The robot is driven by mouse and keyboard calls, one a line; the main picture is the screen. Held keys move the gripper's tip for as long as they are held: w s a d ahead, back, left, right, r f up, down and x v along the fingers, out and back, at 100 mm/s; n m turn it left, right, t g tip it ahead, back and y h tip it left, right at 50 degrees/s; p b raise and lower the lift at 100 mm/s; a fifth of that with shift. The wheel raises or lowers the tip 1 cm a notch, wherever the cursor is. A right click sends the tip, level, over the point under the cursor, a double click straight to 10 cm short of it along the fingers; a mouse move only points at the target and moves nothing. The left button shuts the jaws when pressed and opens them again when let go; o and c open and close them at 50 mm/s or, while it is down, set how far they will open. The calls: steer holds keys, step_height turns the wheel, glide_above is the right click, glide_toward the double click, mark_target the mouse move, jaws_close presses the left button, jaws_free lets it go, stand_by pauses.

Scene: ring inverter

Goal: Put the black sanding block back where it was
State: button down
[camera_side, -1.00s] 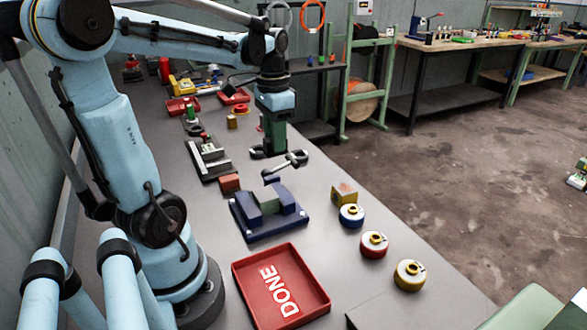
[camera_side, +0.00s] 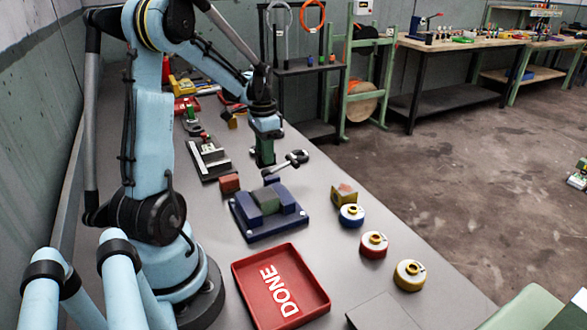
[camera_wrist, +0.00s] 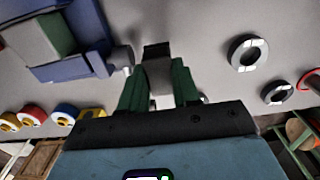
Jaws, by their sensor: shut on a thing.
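In the wrist view the green fingers of my gripper (camera_wrist: 159,68) are closed on a block with a black end, which looks like the black sanding block (camera_wrist: 155,49). A grey face of it shows between the fingers. In the side view my gripper (camera_side: 264,157) points down over the grey bench, just behind the blue vise (camera_side: 270,226). The held block cannot be made out there. The vise has a green-grey block (camera_side: 267,202) between its jaws.
A red DONE tray (camera_side: 318,310) lies in front of the vise. Blue (camera_side: 351,216), red (camera_side: 373,244) and yellow (camera_side: 409,275) discs stand to the right. Dark rings (camera_wrist: 250,54) lie near my gripper. A red-brown block (camera_side: 229,183) is left of the vise.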

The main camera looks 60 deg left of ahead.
steer(key=shift+f, duration=2.2)
steer(key=shift+f, duration=0.2)
steer(key=c, duration=1.1)
jaws_free()
steer(key=shift+r, duration=0.15)
